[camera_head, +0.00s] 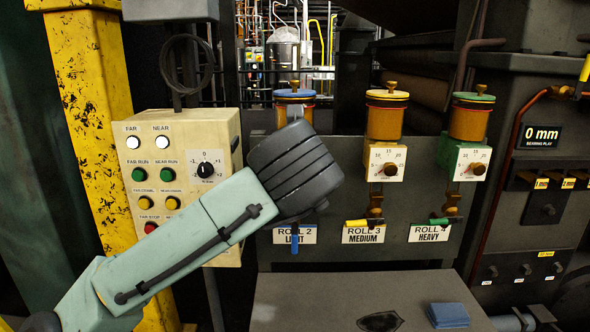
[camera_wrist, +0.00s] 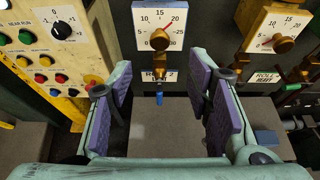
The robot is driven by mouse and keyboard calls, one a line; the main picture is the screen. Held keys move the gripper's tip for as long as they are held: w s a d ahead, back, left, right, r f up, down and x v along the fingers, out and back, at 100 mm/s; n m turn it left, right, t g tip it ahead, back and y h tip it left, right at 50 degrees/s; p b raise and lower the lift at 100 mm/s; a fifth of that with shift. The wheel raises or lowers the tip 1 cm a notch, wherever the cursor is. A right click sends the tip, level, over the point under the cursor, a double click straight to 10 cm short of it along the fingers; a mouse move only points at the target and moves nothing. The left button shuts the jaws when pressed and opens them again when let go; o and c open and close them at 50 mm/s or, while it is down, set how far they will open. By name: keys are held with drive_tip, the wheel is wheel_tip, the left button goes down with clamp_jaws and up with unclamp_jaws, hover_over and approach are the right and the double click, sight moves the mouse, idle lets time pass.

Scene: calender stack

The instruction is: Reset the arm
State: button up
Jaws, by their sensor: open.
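In the wrist view my gripper (camera_wrist: 165,103) is open and empty, with its two purple-padded fingers spread apart. Between and beyond the fingers are a white dial (camera_wrist: 159,25) with a brass knob and a blue-handled valve (camera_wrist: 159,98) under the Roll 2 Light label. In the head view my arm (camera_head: 205,235) reaches up and right from the lower left. Its dark wrist covers the Roll 2 dial, and the fingers are hidden behind it. The Roll 2 label (camera_head: 295,234) and blue handle (camera_head: 295,245) show just below the wrist.
A button panel (camera_head: 127,175) is left of my wrist, beside a yellow column (camera_head: 90,110). Roll 3 (camera_head: 386,163) and Roll 4 (camera_head: 473,163) dials are to the right. A grey bench top (camera_head: 330,290) holds a blue cloth-like stack (camera_head: 447,315). A 0 mm display (camera_head: 541,135) is far right.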

drive_tip(key=shift+s+r, duration=0.15)
drive_tip(key=shift+s, duration=0.2)
